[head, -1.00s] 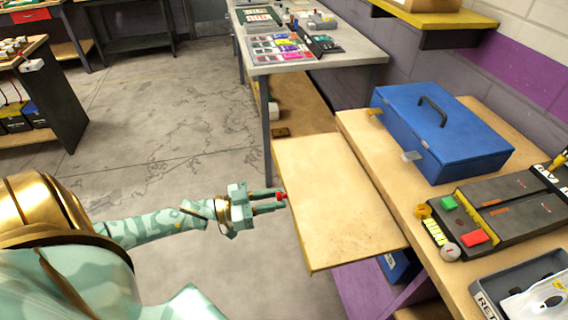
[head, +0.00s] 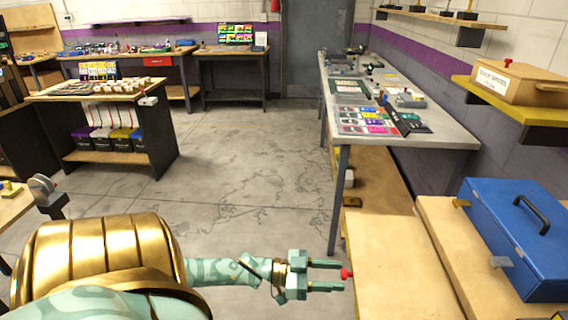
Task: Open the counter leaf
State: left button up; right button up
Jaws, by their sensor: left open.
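The counter leaf (head: 395,265) is a pale wooden panel at the lower right, beside the fixed wooden counter (head: 445,235). It looks level, close to the counter's height. A small red knob (head: 346,273) sits at its left edge. My left gripper (head: 342,276) reaches in from the left with its two fingers apart at the knob. The knob shows at the fingertips, partly between them; I cannot tell whether they touch it. The lower part of the leaf is cut off by the picture edge. My right gripper is not in view.
A blue case (head: 520,230) stands on the counter at the right. A grey-topped bench (head: 440,135) with cards and tools stands beyond the leaf. A yellow shelf (head: 520,98) holds a wooden box. The concrete floor (head: 240,150) is open to the left.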

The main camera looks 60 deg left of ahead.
pick_arm(q)
jog(key=p+v, duration=0.1)
jog(key=v, duration=1.4)
